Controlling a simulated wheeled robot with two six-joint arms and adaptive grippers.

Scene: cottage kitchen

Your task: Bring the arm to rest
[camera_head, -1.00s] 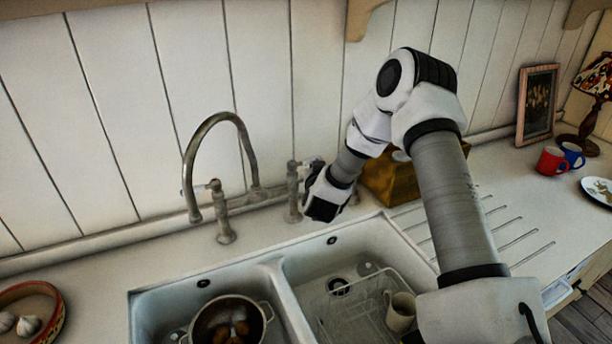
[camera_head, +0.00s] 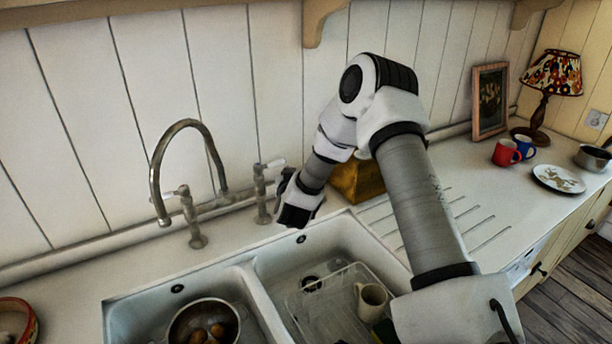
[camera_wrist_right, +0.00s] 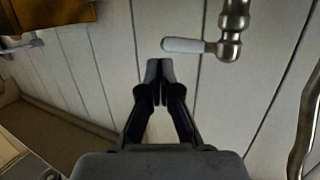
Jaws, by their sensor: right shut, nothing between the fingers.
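My right arm rises from the bottom right in the head view and bends down to my right gripper (camera_head: 297,208), which hangs in the air above the back edge of the sink. In the right wrist view the right gripper (camera_wrist_right: 160,70) is shut with its fingertips together and nothing between them. The white tap handle (camera_wrist_right: 183,45) is close to the fingertips in that view, with a small gap. The tap (camera_head: 187,185) stands left of the gripper in the head view. My left gripper is not in view.
The double sink (camera_head: 255,275) holds a pot (camera_head: 205,322) in its left basin and a rack with a mug (camera_head: 371,299) in its right. A wooden box (camera_head: 357,182) is behind the arm. Red mug (camera_head: 505,153), blue mug (camera_head: 524,147), plate (camera_head: 558,179) and lamp (camera_head: 552,75) stand right.

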